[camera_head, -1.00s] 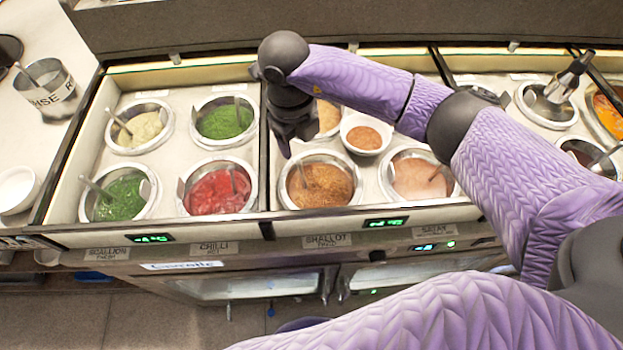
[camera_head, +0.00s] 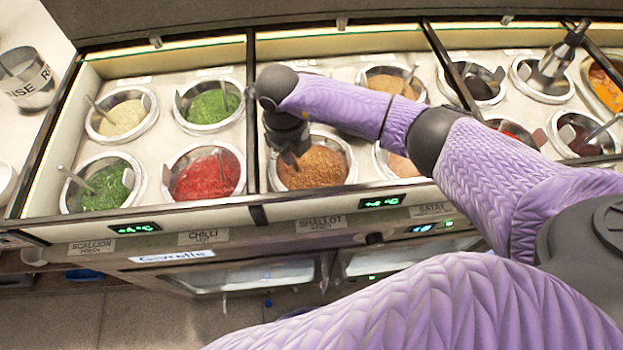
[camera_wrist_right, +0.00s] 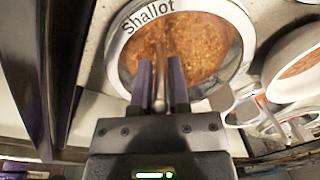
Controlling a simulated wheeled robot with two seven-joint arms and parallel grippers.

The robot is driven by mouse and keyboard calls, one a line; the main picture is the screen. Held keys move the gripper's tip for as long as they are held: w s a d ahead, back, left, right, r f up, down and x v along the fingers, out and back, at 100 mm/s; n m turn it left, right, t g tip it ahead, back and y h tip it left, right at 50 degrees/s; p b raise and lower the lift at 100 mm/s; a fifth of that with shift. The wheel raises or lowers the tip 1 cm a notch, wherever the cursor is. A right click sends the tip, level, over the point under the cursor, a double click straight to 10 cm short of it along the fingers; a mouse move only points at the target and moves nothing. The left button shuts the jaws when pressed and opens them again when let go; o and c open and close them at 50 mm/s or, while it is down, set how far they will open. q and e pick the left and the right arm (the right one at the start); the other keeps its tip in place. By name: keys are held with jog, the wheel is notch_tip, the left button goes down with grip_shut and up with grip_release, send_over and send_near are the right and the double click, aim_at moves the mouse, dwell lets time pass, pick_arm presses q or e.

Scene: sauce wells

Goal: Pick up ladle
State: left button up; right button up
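The shallot well (camera_head: 340,178) holds orange-brown sauce; in the wrist view its rim (camera_wrist_right: 232,22) reads "Shallot". A thin grey ladle handle (camera_wrist_right: 160,72) rises from that sauce. My right gripper (camera_head: 291,156) is over the left part of this well. In the wrist view my right gripper (camera_wrist_right: 161,80) has one dark finger on each side of the handle. Whether the fingers press on it or leave a small gap is unclear. The ladle's bowl is hidden in the sauce. My left gripper is not in view.
To the left are a red chilli well (camera_head: 208,180) and green and pale wells, with handles standing in them. A metal rinse pot (camera_head: 27,80) stands far left.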

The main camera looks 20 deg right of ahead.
grip_shut()
notch_tip(320, 180, up, 10)
jog(key=p, duration=0.3)
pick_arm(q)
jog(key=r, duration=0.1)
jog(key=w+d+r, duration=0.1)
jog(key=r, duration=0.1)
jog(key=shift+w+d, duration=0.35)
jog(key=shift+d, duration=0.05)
pick_arm(e)
jog(key=shift+f+b, duration=0.4)
jog(key=shift+f, duration=0.2)
notch_tip(320, 180, down, 7)
jog(key=b, duration=0.5)
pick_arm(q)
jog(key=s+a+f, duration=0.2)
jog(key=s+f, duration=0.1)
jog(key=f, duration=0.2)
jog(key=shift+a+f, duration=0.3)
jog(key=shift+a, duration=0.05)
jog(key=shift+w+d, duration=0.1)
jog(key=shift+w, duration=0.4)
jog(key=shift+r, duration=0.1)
